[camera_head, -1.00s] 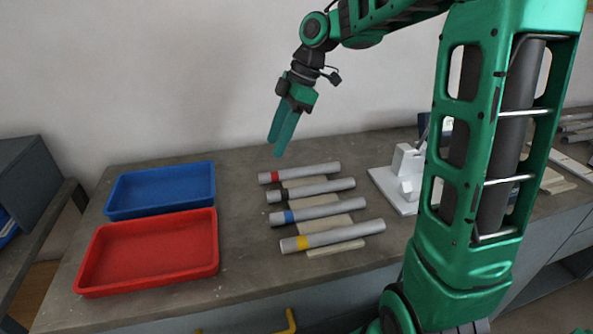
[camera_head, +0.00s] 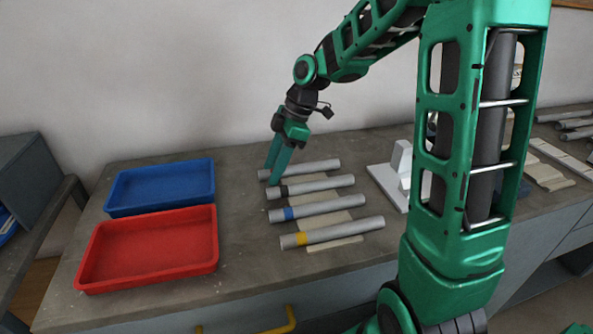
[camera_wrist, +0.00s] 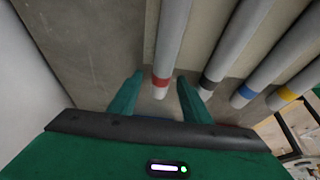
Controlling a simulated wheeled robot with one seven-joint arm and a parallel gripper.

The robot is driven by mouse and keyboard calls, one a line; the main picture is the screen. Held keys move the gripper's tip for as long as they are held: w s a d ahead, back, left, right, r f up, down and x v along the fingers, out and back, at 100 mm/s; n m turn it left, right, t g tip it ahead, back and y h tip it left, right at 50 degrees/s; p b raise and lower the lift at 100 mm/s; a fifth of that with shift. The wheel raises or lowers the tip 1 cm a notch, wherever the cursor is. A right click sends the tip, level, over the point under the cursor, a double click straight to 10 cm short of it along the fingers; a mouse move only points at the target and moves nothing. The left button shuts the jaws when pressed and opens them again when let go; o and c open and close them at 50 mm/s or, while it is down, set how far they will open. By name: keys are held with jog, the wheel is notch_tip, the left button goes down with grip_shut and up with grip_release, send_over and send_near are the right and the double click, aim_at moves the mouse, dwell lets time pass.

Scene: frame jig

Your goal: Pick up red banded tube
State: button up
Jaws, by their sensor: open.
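The red banded tube (camera_head: 310,167) is a grey tube at the far end of a row of tubes on the bench. In the head view my gripper hides its banded left end. In the wrist view its red band (camera_wrist: 161,81) shows between my two fingertips. My gripper (camera_head: 277,172) is open and points down, with its fingers on either side of the tube's banded end; it also shows in the wrist view (camera_wrist: 160,82). I see a gap between each finger and the tube.
Tubes with black (camera_head: 318,186), blue (camera_head: 318,208) and yellow (camera_head: 333,233) bands lie nearer on pale strips. A blue tray (camera_head: 160,212) and a red tray (camera_head: 150,286) stand left. A white fixture (camera_head: 385,183) stands right. The wall is close behind.

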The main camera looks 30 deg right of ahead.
grip_shut()
jog(key=shift+r, duration=0.1)
